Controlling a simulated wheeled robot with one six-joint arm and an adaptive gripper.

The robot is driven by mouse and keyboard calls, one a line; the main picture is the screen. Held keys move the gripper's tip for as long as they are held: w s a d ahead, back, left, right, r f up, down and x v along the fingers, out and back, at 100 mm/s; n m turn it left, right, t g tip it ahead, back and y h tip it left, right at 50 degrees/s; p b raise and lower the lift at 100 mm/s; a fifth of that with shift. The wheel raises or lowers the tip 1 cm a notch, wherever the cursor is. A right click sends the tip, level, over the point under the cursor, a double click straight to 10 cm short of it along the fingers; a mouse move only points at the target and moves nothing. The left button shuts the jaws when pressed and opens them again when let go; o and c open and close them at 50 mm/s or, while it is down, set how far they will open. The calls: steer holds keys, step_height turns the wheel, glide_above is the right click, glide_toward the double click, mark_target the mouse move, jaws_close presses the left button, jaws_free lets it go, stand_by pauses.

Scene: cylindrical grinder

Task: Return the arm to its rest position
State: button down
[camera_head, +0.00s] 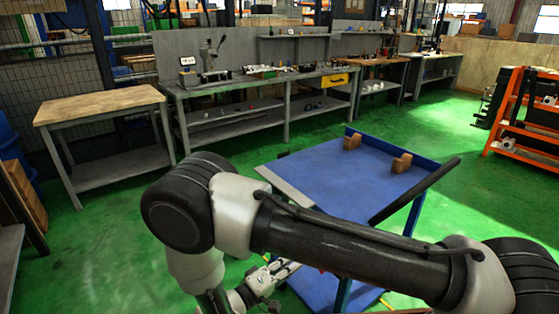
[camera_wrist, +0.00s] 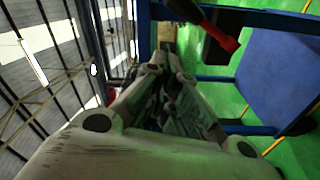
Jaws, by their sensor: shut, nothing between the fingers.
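My arm (camera_head: 350,247) crosses the lower part of the head view, with its elbow at the left and its forearm and wrist reaching down to the bottom edge. My gripper (camera_head: 284,268) shows low in the head view, beside the near left side of the blue cart and partly hidden by the arm. In the wrist view my gripper (camera_wrist: 165,72) points away from the camera, its fingers shut with nothing between them. It holds nothing.
The blue cart (camera_head: 335,183) carries two brown blocks (camera_head: 352,141) (camera_head: 402,163) and stands close behind my arm. A wooden-topped table (camera_head: 100,104) and a grey workbench (camera_head: 255,85) stand at the back. An orange rack (camera_head: 512,110) is at the right. Green floor is clear between.

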steer(key=s+d+n+g, duration=0.4)
steer(key=d+n, duration=0.2)
steer(key=s+d+r+m+g+y, duration=0.2)
steer(key=d+r+g+y, duration=0.4)
steer(key=r, duration=0.7)
steer(key=s+d+r+m+g+y, duration=0.1)
steer(key=d+r+m+g+y, duration=0.15)
steer(key=d+r+y, duration=0.75)
steer(key=s+d+r+m+t+h, duration=0.1)
steer(key=s+d+r+m+t, duration=0.1)
steer(key=d+r, duration=0.3)
steer(key=s+d+r+m+t, duration=0.3)
steer(key=d+r+m, duration=0.1)
steer(key=r, duration=0.5)
steer(key=shift+s+d+r+h, duration=0.3)
steer(key=shift+s+d+h, duration=0.1)
steer(key=shift+d, duration=0.25)
steer(key=shift+w+a+m+t, duration=0.1)
steer(key=shift+m+t, duration=0.15)
